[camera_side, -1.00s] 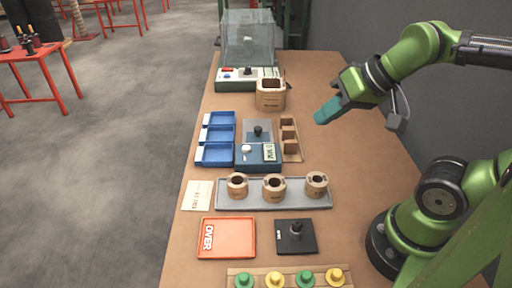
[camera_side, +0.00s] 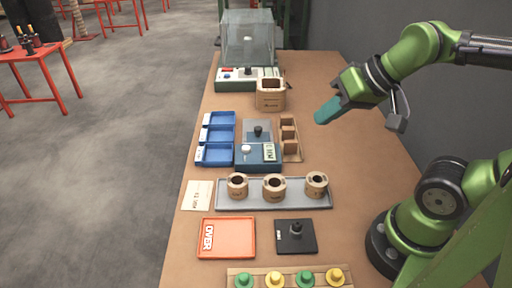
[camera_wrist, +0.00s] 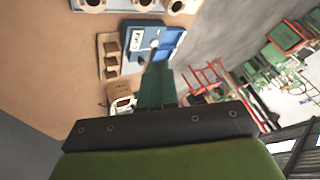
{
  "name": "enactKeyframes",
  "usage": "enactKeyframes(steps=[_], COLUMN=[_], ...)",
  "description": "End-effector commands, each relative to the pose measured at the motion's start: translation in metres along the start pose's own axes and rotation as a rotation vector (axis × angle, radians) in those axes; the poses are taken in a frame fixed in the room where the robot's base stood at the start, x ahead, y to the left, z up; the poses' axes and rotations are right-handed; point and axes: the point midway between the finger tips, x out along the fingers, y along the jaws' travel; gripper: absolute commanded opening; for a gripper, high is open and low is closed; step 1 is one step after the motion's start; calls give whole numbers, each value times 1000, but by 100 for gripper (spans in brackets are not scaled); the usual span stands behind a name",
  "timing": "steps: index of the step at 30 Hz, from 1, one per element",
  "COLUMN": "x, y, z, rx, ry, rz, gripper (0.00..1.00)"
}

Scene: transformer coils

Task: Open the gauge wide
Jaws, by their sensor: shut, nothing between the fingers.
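The gauge (camera_side: 258,156) is a blue box with a small display and a white round knob on top. A grey plate with a black knob (camera_side: 258,131) adjoins its far side. My gripper (camera_side: 320,119) has teal fingers, shut and empty. It is held above the table, to the right of the gauge and apart from it. The fingers also show in the wrist view (camera_wrist: 157,72).
Blue bins (camera_side: 214,156) stand left of the gauge, a wooden slotted rack (camera_side: 290,152) right of it. A grey tray (camera_side: 222,197) with coils lies nearer, beyond an orange OVER tray (camera_side: 227,238) and a black plate (camera_side: 307,248). A cardboard box (camera_side: 270,99) stands behind.

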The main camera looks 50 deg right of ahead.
Motion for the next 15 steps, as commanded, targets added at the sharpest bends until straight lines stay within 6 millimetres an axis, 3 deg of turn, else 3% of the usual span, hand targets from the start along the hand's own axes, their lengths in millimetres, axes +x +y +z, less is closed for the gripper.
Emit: enactKeyframes(steps=[5,11,15], x=[0,15,34], y=[0,5,3], z=[0,-1,-32], rx=[0,18,22], ry=[0,-60,-132], rz=[0,31,81], gripper=[3,34,53])
